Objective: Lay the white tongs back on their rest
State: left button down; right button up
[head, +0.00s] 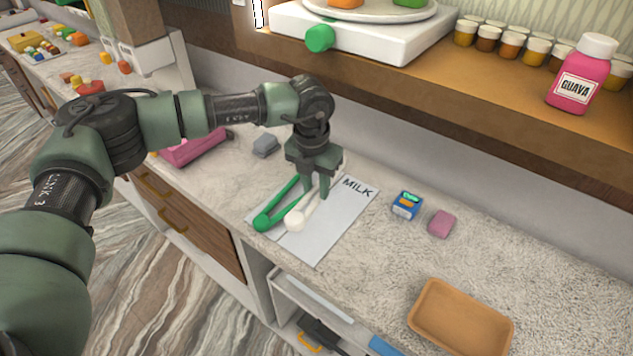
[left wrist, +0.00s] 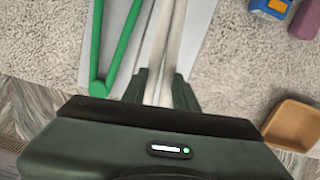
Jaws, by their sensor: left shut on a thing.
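The white tongs (head: 296,220) are held in my left gripper (head: 317,190), which points down over a pale grey mat (head: 325,232) marked MILK. In the left wrist view the white tongs (left wrist: 170,40) run between the two fingers (left wrist: 161,88). Their rounded end is over the mat; I cannot tell whether they touch it. Green tongs (head: 277,208) lie to the left of the white ones, on the same mat, and also show in the left wrist view (left wrist: 98,50). I cannot clearly pick out a separate rest. My right gripper is not in view.
A blue box (head: 407,205) and a pink block (head: 441,223) stand right of the mat. A tan tray (head: 460,318) is near the front edge. A grey block (head: 266,146) and a pink box (head: 193,150) are behind left. A shelf (head: 480,95) overhangs the back.

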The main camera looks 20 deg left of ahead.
pick_arm(q)
notch_tip(320, 180, down, 9)
jog(key=b, duration=0.4)
jog(key=shift+r+b, duration=0.2)
jog(key=shift+b, duration=0.2)
jog(key=shift+f+b, duration=0.45)
jog(key=shift+f, duration=0.05)
jog(key=shift+c, duration=0.2)
grip_release()
jog(key=shift+r, duration=0.1)
notch_tip(320, 180, up, 8)
jog(key=b, duration=0.2)
jog(key=shift+s, duration=0.4)
jog(key=shift+f, duration=0.2)
